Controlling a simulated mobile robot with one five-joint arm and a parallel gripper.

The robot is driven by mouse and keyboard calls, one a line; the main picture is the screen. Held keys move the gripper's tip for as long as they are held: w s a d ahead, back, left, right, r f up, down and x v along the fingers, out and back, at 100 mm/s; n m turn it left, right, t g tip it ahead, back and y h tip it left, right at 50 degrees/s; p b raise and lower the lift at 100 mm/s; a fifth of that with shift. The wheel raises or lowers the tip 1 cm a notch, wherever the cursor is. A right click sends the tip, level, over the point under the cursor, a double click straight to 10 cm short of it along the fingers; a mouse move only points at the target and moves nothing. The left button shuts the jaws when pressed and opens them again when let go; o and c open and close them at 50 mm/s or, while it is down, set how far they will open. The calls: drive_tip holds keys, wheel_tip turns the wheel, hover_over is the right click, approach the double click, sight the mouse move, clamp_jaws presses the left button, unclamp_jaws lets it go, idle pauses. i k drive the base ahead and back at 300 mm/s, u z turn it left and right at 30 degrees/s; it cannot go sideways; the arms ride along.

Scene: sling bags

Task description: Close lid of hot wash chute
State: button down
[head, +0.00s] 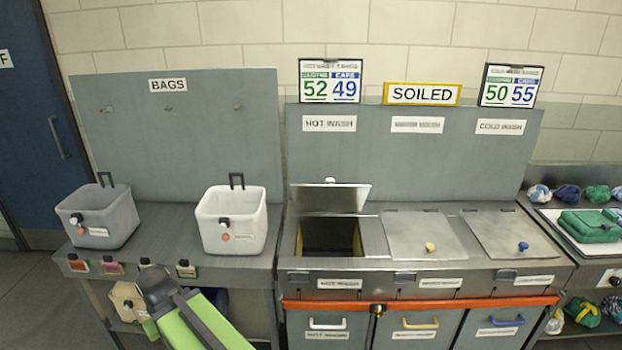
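The hot wash chute is at the left of the steel counter under the "HOT WASH" sign (329,123). Its lid (330,200) is open, tilted up at the back of the opening, with a pale knob (330,181) at its upper edge. The chute opening (330,238) is uncovered and shows a dark inside with a yellowish side. The front label (339,284) below it also appears to read hot wash. Parts of my green and grey arm show at the bottom left, in front of the bags counter. I cannot make out my gripper there.
The middle lid (423,233) with a yellow knob and the cold wash lid (509,233) with a blue knob lie shut. A grey bin (98,215) and a white bin (231,220) stand on the left counter. An orange rail (440,303) runs along the chute front.

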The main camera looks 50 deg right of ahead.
sight(329, 197)
drive_tip(key=i, duration=0.9)
drive_tip(key=z, duration=0.05)
